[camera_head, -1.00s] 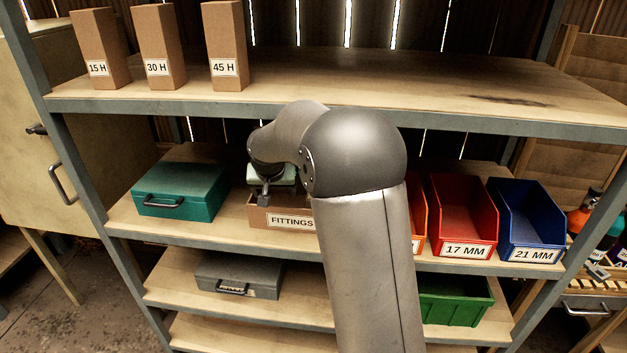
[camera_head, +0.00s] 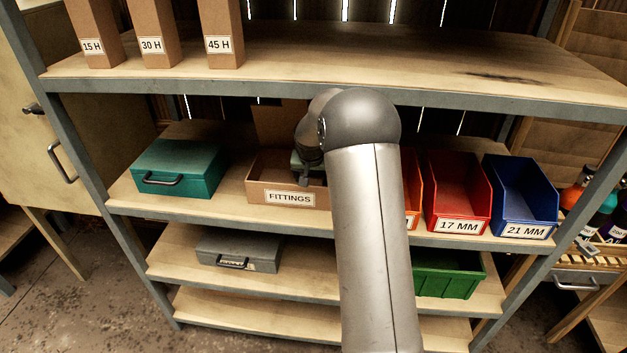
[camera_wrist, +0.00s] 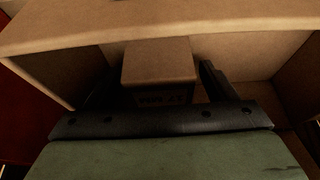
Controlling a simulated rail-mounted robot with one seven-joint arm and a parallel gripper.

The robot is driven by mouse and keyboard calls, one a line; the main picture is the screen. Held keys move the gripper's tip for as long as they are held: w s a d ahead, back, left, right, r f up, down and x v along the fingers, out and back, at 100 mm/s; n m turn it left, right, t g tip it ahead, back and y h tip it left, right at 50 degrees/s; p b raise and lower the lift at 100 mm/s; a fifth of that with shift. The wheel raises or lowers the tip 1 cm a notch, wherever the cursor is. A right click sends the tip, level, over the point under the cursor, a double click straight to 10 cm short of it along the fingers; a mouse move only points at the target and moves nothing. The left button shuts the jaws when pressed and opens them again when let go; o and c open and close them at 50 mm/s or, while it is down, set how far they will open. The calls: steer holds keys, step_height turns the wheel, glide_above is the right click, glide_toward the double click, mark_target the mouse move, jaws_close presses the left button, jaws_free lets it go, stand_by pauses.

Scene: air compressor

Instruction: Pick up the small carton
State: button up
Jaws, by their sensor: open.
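My gripper (camera_wrist: 162,78) is open, with one dark finger on each side of the carton. I cannot tell whether either finger touches it. In the head view my gripper (camera_head: 306,174) is at the right part of the open FITTINGS box (camera_head: 262,193), partly hidden by my arm. The small carton is not visible in the head view.
A teal case (camera_head: 180,168) stands left of the FITTINGS box. A red 17 MM bin (camera_head: 455,190) and a blue 21 MM bin (camera_head: 522,195) stand to the right. The top shelf (camera_head: 400,70) is above, with tall cartons (camera_head: 150,35) at its left.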

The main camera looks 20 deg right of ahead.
steer(key=shift+c, duration=0.4)
steer(key=c, duration=1)
steer(key=shift+r, duration=0.15)
steer(key=shift+c, duration=0.2)
